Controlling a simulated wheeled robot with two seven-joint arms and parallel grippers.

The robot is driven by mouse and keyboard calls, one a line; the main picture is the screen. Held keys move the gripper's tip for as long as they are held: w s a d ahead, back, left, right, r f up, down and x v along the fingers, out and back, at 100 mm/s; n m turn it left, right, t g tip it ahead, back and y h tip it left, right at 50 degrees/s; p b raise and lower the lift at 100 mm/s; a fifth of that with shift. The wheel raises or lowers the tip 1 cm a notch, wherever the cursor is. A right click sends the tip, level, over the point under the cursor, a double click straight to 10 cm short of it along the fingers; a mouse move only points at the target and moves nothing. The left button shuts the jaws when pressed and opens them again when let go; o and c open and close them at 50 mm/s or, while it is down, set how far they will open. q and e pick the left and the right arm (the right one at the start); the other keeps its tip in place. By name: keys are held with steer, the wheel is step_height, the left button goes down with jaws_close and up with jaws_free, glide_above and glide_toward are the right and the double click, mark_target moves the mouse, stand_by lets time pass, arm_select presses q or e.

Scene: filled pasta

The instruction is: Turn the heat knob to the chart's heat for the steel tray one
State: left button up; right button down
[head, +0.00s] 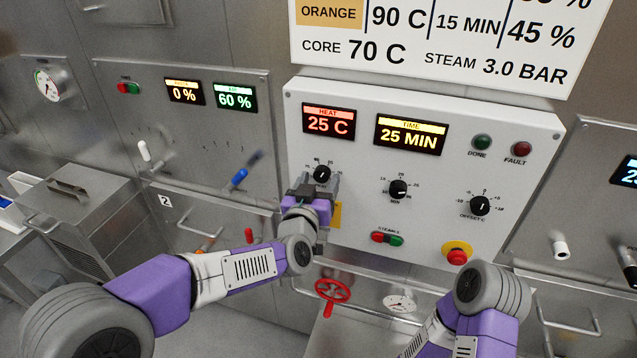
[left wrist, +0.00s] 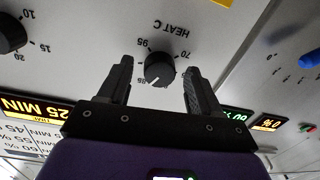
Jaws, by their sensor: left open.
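The black heat knob (head: 321,173) is on the white control panel, under the heat display (head: 329,122), which reads 25 C. My left gripper (head: 318,189) is at the knob, partly covering its lower side in the head view. In the left wrist view the knob (left wrist: 159,68) sits between the two spread fingers of the gripper (left wrist: 158,75), with a gap on each side. The wall chart (head: 440,40) is cut off at the top. Its orange row reads 90 C, 15 MIN, 45 %; below are core 70 C and steam 3.0 BAR. No steel tray row shows. My right gripper is out of view.
The time knob (head: 398,190) and offset knob (head: 480,206) are right of the heat knob. The time display (head: 410,134) reads 25 MIN. Below are red and green buttons (head: 387,238), an emergency stop (head: 457,256) and a red handwheel (head: 332,291).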

arm_select(q)
steer(key=shift+s, duration=0.1)
steer(key=v, duration=0.7)
steer(key=shift+s, duration=0.2)
steer(key=shift+a+f, duration=0.1)
steer(key=s+a+f+n+g+y, duration=0.15)
steer(key=f+g, duration=0.25)
steer(key=f, duration=1)
steer(key=s+a+f+g, duration=0.1)
steer(key=a+f+g, duration=0.25)
steer(key=f, duration=1.15)
steer(key=s+a+f+n+g+h, duration=0.1)
steer(key=s+f+g, duration=0.8)
steer(key=s+f, duration=1)
steer(key=shift+s+a+f+n, duration=0.4)
steer(key=shift+s+a+n, duration=0.4)
steer(key=shift+n, duration=0.25)
